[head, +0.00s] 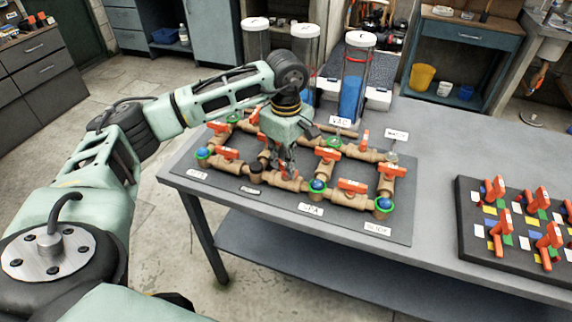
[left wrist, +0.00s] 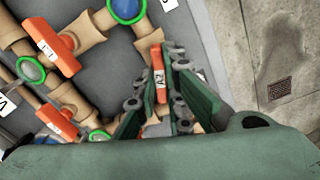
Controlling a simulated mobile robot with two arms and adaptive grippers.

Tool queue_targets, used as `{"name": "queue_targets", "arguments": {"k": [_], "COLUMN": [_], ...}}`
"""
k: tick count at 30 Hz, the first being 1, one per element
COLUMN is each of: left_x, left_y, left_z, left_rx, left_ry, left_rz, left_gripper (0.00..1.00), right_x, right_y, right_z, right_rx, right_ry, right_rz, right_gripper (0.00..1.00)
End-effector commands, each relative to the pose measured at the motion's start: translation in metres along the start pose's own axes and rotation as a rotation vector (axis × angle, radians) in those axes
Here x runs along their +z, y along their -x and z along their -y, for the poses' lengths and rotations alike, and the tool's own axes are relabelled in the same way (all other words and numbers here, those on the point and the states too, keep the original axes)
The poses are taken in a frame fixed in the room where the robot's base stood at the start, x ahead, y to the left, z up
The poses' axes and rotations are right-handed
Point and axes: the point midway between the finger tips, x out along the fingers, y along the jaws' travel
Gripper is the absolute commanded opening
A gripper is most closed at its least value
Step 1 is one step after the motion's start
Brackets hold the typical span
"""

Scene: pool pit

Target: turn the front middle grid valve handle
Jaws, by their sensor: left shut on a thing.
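The pipe grid lies on a dark board (head: 255,200) on the grey table. Its front middle valve handle, orange with an A2 label (left wrist: 158,75), is between the fingers of my left gripper (left wrist: 165,95). In the head view the left gripper (head: 287,168) reaches down over the middle of the front pipe row and is shut on this handle, which it largely hides. In the left wrist view the handle runs roughly along the fingers. The front left handle (head: 225,153) and the front right handle (head: 352,186) are free. My right gripper is not in view.
Clear cylinders with white lids (head: 360,40) stand behind the grid. A second dark board (head: 470,225) with several orange handles lies at the right. The table top (head: 435,160) between the boards is clear. Other orange handles (head: 327,154) stand close to the gripper.

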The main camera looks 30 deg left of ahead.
Motion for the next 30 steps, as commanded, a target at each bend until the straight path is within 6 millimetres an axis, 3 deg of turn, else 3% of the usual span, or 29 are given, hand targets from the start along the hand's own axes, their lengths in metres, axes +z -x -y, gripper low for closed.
{"name": "queue_targets", "arguments": {"k": [12, 30], "left_x": [0.0, 0.0], "left_y": [0.0, 0.001], "left_z": [-0.001, -0.001], "left_rx": [0.003, 0.003], "left_ry": [0.283, 0.373], "left_rz": [0.0, -0.001], "left_gripper": [0.0, 0.0], "right_x": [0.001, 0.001], "right_y": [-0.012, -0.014], "right_z": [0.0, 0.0], "right_rx": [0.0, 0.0], "right_ry": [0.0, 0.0], "right_rz": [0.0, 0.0], "right_gripper": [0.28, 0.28]}}
